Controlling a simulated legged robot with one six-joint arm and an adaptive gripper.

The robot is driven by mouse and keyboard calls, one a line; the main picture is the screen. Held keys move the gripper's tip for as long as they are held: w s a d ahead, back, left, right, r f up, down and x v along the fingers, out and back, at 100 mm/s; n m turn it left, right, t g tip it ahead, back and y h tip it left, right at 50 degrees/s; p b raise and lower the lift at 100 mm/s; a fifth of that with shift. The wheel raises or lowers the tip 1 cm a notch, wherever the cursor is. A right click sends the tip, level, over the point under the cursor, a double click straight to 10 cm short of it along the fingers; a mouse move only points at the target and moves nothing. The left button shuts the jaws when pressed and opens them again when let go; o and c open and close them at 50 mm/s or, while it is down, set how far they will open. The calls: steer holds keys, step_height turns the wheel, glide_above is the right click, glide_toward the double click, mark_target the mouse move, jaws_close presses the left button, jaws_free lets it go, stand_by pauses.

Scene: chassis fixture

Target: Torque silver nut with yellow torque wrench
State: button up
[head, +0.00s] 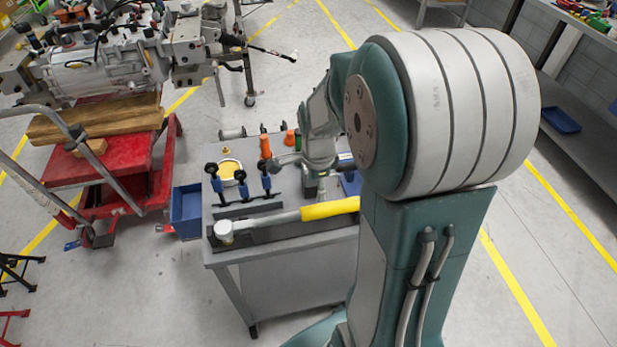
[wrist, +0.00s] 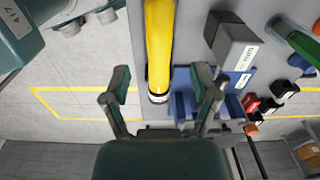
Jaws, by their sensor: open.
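The torque wrench lies along the near edge of the grey cart top, its yellow handle (head: 330,208) to the right and its metal head at the left end. I cannot tell the height of the fingers above the handle. I cannot make out the silver nut.
The grey cart (head: 290,243) also holds blue-handled tools in a rack (head: 248,210), a yellow round item (head: 231,170) and orange items (head: 265,146). A blue bin (head: 187,210) hangs at its left side. A metal chassis assembly (head: 100,65) sits on a red trolley (head: 125,170) at left.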

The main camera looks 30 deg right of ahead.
mark_target(315, 207)
steer(key=shift+w+d+f+m, duration=0.15)
steer(key=shift+d+f+m, duration=0.2)
steer(key=shift+f, duration=0.25)
steer(key=shift+a+f, duration=0.2)
steer(key=shift+f, duration=2.2)
steer(key=shift+a+f, duration=0.15)
steer(key=shift+f, duration=2.25)
jaws_close()
steer(key=shift+r, duration=3.7)
step_height(315, 207, up, 7)
steer(key=shift+r, duration=0.35)
